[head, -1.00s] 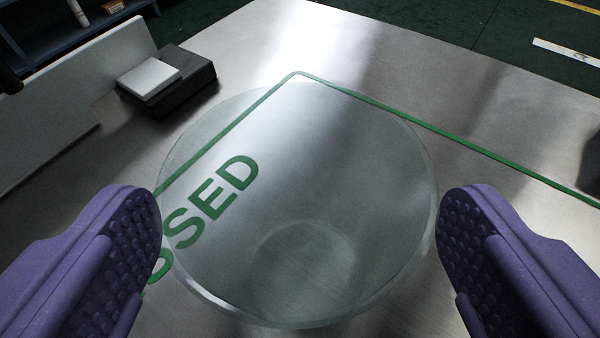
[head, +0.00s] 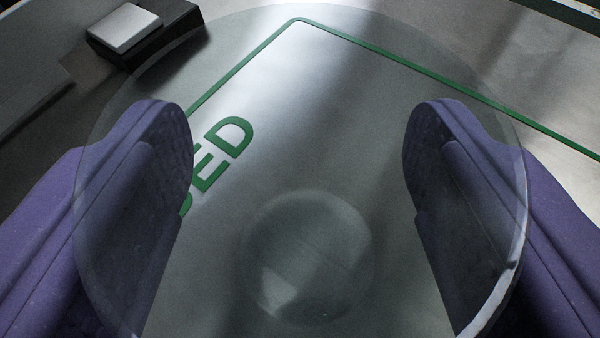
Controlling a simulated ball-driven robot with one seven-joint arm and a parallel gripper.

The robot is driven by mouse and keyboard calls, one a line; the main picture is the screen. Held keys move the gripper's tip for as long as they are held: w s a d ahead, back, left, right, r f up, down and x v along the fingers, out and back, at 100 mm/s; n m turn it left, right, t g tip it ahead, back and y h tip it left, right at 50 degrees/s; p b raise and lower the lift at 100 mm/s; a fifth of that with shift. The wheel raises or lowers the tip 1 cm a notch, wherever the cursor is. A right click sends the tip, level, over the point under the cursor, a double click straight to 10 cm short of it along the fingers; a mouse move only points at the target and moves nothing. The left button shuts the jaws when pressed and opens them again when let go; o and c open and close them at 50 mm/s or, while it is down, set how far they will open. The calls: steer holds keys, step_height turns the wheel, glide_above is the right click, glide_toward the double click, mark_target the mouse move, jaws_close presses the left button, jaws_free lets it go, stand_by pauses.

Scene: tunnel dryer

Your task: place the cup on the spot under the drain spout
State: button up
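The cup (head: 310,215) is clear glass with a wide round rim, seen from above standing upright on the metal surface. Its small round base (head: 310,258) shows through it. My gripper (head: 298,165) has its two purple fingers on either side of the cup, below the level of the rim. Both fingers show through the clear glass. They are wide apart with the cup between them. I cannot tell whether their pads touch the glass. The drain spout and the spot under it cannot be made out here.
A dark block with a pale square top (head: 125,28) stands at the upper left. A green line (head: 400,62) and green letters (head: 222,150) mark the metal surface (head: 370,100). The surface beyond the cup and to the right is bare.

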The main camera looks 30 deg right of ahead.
steer(key=shift+r, duration=0.45)
steer(key=r, duration=0.1)
steer(key=r+p, duration=0.1)
steer(key=s, duration=0.1)
steer(key=shift+d+r+p, duration=0.35)
steer(key=shift+d+r, duration=0.05)
steer(key=s+d+r+p, duration=0.1)
steer(key=s+d+p, duration=0.1)
steer(key=s+d, duration=0.8)
step_height(320, 180, up, 8)
steer(key=n+t+y+b, duration=0.2)
steer(key=n+y+b, duration=0.3)
steer(key=n+y, duration=0.15)
glide_above(351, 25)
steer(key=s+a, duration=0.2)
steer(key=s, duration=0.1)
steer(key=shift+m, duration=0.25)
steer(key=v, duration=0.2)
steer(key=r+v, duration=0.1)
steer(key=v, duration=0.1)
steer(key=shift+s+r, duration=0.1)
steer(key=shift+r, duration=0.05)
steer(key=shift+d, duration=0.1)
steer(key=shift+a, duration=0.2)
